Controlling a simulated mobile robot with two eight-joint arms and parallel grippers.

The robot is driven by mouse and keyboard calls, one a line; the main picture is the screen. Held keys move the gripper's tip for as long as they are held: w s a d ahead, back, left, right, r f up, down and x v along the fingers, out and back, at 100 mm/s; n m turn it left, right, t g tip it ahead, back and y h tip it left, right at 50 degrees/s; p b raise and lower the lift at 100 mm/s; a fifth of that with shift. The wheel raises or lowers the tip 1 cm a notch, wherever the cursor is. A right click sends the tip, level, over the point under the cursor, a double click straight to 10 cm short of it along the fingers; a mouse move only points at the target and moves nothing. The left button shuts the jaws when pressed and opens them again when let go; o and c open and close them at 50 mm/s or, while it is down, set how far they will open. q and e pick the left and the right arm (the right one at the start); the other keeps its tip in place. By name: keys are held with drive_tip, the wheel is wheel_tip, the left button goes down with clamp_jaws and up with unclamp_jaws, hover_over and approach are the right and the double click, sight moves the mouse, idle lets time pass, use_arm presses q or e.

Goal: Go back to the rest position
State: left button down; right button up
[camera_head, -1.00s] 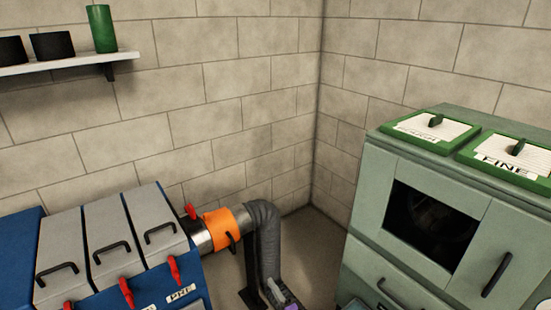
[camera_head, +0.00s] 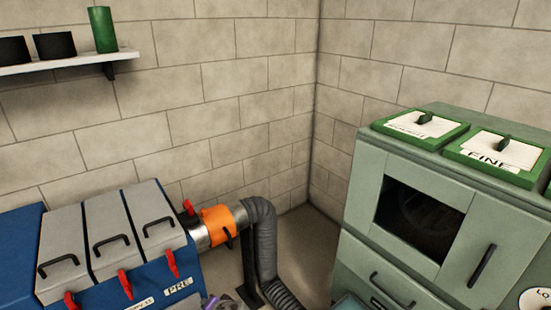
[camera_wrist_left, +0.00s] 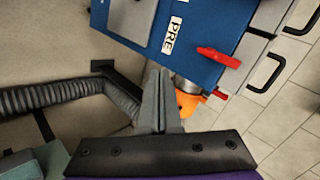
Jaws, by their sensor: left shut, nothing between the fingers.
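My left gripper (camera_wrist_left: 161,78) shows in the left wrist view, its two grey fingers pressed together with nothing between them. Beyond the fingertips, in that view, are the blue unit with its PRE label (camera_wrist_left: 175,35) and part of the orange collar (camera_wrist_left: 190,102). In the head view only a small purple and grey part of my left gripper (camera_head: 214,302) shows at the bottom edge, in front of the blue unit's right end. The fingers are mostly cut off there. My right gripper is not in view.
A blue unit (camera_head: 150,293) with grey lids and red latches stands left. An orange collar (camera_head: 217,225) and grey hose (camera_head: 262,235) join it. A green cabinet (camera_head: 362,190) with green-framed filters (camera_head: 490,153) stands right. A shelf (camera_head: 70,64) holds a green cylinder (camera_head: 102,29).

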use_arm(q)
drive_tip(key=s+n+g+h, duration=0.3)
drive_tip(key=s+n+h, duration=0.3)
drive_tip(key=s, duration=2)
wheel_tip(320, 180, up, 21)
drive_tip(key=w+p, duration=0.1)
drive_tip(key=p, duration=1.7)
drive_tip(key=shift+w+d+r+t+h+p, duration=0.15)
drive_tip(key=shift+w+d+t+h+p, duration=0.15)
drive_tip(key=shift+w+d+t, duration=0.1)
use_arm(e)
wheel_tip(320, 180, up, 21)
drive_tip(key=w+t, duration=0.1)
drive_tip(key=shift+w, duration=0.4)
use_arm(q)
drive_tip(key=shift+s, duration=0.1)
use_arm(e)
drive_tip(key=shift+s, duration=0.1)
